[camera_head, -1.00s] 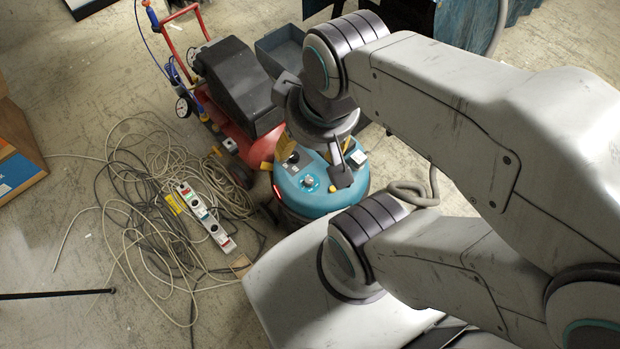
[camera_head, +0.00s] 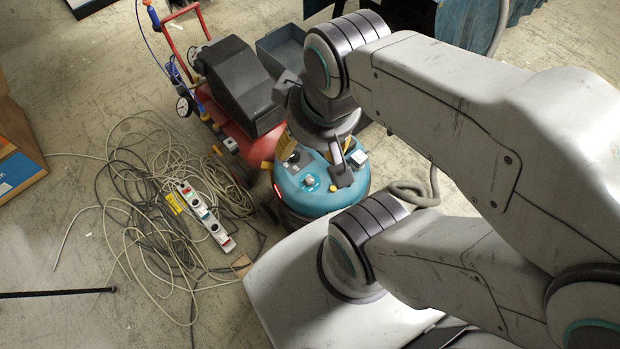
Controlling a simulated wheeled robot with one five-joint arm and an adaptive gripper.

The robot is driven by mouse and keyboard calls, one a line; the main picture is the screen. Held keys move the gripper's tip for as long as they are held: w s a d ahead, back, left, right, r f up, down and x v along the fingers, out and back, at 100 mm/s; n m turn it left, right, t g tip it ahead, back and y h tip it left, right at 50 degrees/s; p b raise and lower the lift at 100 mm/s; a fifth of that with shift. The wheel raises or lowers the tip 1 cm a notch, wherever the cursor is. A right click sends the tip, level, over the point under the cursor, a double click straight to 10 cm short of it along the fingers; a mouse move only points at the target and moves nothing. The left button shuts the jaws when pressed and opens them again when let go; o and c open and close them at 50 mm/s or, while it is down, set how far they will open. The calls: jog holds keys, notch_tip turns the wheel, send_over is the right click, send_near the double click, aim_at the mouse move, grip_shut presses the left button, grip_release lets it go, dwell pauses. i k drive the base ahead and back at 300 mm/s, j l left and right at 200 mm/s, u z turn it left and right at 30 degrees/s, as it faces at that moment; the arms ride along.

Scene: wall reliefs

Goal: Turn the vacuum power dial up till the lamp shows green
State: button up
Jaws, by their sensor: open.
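The vacuum (camera_head: 318,203) is a round teal-topped canister on the floor in the middle of the view. Its power dial (camera_head: 309,182) is a small pale knob on the top. A small red-lit strip, seemingly the lamp (camera_head: 277,191), shows on the canister's left side. My gripper (camera_head: 317,165) is above the canister's top, pointing down. It is open and empty. One dark finger with a square tip hangs to the right of the dial; the other is hard to make out. Part of the top is hidden behind my gripper, and I cannot tell whether a finger touches it.
A red wheeled machine with a black box (camera_head: 236,85) stands close behind the vacuum at left. A grey bin (camera_head: 283,48) is behind it. Tangled cables and a power strip (camera_head: 205,215) lie on the floor at left. A grey hose (camera_head: 413,192) runs right of the vacuum.

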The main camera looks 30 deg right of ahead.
aim_at(309, 180)
jog(key=k+j, duration=0.3)
jog(key=k, duration=0.25)
jog(key=k+j, duration=0.35)
jog(key=k, duration=0.15)
jog(key=k+j, duration=0.3)
jog(key=k, duration=0.25)
